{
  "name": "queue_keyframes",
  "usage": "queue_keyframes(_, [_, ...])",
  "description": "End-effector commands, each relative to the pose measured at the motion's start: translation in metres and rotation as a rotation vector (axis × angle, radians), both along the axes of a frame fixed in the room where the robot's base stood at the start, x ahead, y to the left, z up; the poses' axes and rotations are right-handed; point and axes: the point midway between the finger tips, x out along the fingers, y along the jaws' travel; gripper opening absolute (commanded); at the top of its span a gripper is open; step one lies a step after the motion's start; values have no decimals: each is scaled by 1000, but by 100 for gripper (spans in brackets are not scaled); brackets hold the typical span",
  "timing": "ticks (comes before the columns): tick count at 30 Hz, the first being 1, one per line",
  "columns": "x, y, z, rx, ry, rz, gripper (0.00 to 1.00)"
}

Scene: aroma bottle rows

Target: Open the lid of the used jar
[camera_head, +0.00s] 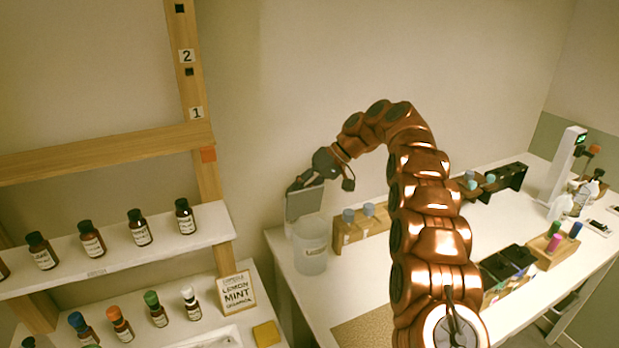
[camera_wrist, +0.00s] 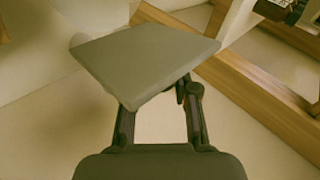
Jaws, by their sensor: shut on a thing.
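The used jar (camera_head: 310,250) is a translucent, whitish container at the left end of the white table in the head view. Its lid (camera_head: 304,203) is a flat grey plate, standing steeply tilted at the jar's rim. Whether the lid touches the rim I cannot tell. My gripper (camera_head: 303,182) is above the jar and shut on the lid. In the wrist view the lid (camera_wrist: 145,55) spans the fingers and hides the fingertips. Any label on the jar is not readable.
A wooden rack (camera_head: 360,228) with blue-capped vials stands right of the jar. My arm hides the table's middle.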

Motion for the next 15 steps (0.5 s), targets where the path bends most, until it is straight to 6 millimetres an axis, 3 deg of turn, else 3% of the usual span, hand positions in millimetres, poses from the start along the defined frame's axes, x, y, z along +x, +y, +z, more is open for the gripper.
queue_keyframes(15, [-1, 11, -1, -24, 63, 13, 0])
